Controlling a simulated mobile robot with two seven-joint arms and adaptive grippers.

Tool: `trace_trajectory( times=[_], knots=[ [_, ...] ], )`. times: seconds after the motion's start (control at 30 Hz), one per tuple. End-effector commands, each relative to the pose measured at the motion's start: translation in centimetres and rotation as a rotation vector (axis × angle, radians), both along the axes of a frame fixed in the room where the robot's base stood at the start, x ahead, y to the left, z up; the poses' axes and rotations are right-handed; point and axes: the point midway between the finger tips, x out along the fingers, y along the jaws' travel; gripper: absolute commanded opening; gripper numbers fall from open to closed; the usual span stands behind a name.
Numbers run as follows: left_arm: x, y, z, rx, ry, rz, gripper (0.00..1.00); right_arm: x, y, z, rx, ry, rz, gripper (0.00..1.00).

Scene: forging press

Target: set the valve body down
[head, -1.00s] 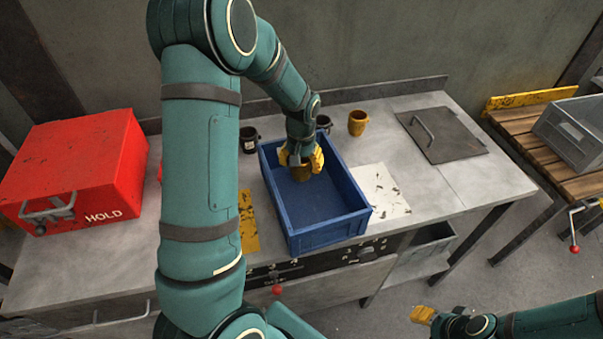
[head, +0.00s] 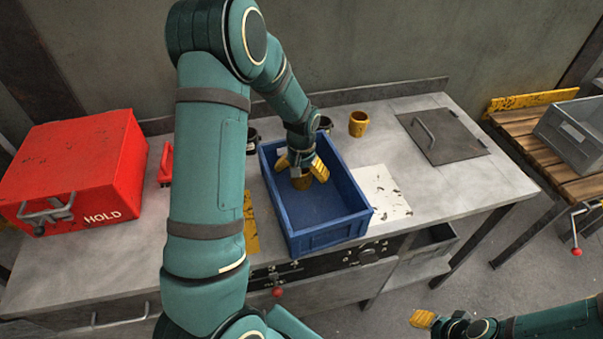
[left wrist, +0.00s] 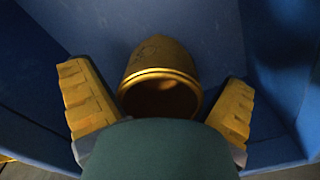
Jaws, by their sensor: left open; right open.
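The valve body is a brass-yellow cup-shaped piece (head: 301,183) inside the blue bin (head: 331,236), towards its back. In the left wrist view, the valve body (left wrist: 158,62) shows its round open mouth towards the camera and seems to rest on the bin floor. My left gripper (head: 302,166) is open over it. Its yellow fingers (left wrist: 160,108) stand on either side of the piece with a gap at each. My right gripper (head: 423,318) is open and empty, low at the right, away from the bench.
A similar yellow cup (head: 358,123) and dark cups (head: 325,123) stand behind the bin. A red HOLD box (head: 75,165) is at the left. A white sheet (head: 385,190) lies right of the bin, near a hatch lid (head: 442,135). The bench's right end is clear.

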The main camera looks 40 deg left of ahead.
Motion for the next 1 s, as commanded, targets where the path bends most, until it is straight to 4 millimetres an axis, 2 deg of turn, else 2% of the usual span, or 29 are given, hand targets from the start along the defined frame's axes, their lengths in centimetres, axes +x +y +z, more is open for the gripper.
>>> trace_trajectory(
  times=[0.13,0.23,0.5,0.7,0.83,1.0],
  knots=[
    [0.0,0.0,0.5,0.000,0.000,0.000,1.00,0.1,0.0,0.4,0.000,-0.002,-0.002,0.47],
    [0.1,0.0,1.7,0.001,-0.003,0.000,1.00,0.2,0.0,0.5,0.000,-0.003,-0.002,0.47],
    [0.0,0.0,7.3,0.001,-0.005,0.000,1.00,0.4,-0.1,1.2,-0.002,-0.009,-0.007,0.47],
    [-0.1,0.0,10.6,-0.001,-0.001,0.000,1.00,0.5,-0.1,1.7,-0.003,-0.012,-0.010,0.47],
    [-0.1,-0.1,11.8,-0.001,0.000,0.000,1.00,0.6,-0.1,1.8,-0.003,-0.014,-0.011,0.47],
    [-0.1,-0.1,12.3,-0.001,0.001,-0.001,1.00,0.6,-0.1,1.8,-0.003,-0.014,-0.011,0.47]
  ],
)
